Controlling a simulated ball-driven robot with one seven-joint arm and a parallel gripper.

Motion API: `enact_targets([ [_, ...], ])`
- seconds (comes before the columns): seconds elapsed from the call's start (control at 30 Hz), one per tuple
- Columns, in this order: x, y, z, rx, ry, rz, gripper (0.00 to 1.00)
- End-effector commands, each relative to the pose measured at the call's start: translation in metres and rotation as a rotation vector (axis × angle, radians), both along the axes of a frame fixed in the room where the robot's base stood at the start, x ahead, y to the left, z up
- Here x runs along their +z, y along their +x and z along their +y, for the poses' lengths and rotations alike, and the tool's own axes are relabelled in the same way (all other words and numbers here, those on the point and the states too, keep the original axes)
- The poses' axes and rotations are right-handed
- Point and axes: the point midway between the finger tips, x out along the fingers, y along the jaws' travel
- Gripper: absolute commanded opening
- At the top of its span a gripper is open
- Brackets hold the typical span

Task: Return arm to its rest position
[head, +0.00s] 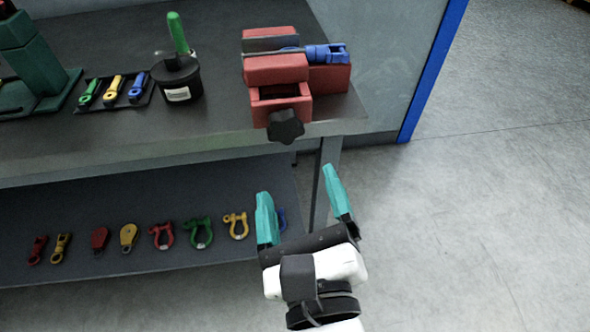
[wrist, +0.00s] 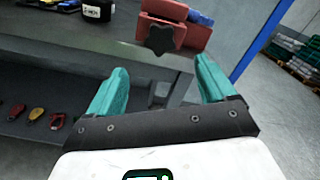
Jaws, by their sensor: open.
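My gripper (head: 303,205) is open and empty, its two teal fingers spread wide. In the head view it is in front of the bench's right end, below the level of the bench top. In the wrist view my gripper (wrist: 160,88) shows both fingers with nothing between them but the bench edge and leg beyond. The red vise (head: 282,85) stands on the bench's right corner, beyond the fingertips, with a black star knob at its front. A blue swivel-like piece (head: 326,54) lies at the vise's top; I cannot tell if it is clamped.
The bench top (head: 120,140) also bears a black pot (head: 178,82) with a green-handled tool and a tray of swivels (head: 113,91). The lower shelf (head: 200,268) holds several shackles and blocks, its right end partly behind my gripper. The floor (head: 470,220) at right is clear.

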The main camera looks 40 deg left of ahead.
Motion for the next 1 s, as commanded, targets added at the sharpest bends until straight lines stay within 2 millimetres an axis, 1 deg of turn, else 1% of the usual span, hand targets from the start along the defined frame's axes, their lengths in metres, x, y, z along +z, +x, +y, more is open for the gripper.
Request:
enact_targets([
  [0.23, 0.0, -0.003, -0.004, -0.001, 0.0, 0.0, 0.84],
  [0.6, 0.0, -0.003, -0.004, -0.001, 0.0, -0.001, 0.84],
  [0.7, -0.003, 0.001, -0.007, -0.011, -0.022, -0.009, 0.84],
  [0.77, -0.011, 0.007, -0.014, -0.029, -0.068, -0.025, 0.84],
  [0.87, -0.033, 0.024, -0.035, -0.077, -0.219, -0.07, 0.84],
  [0.97, -0.066, 0.044, -0.068, -0.12, -0.441, -0.125, 0.84],
  [1.0, -0.081, 0.051, -0.083, -0.132, -0.541, -0.144, 0.84],
])
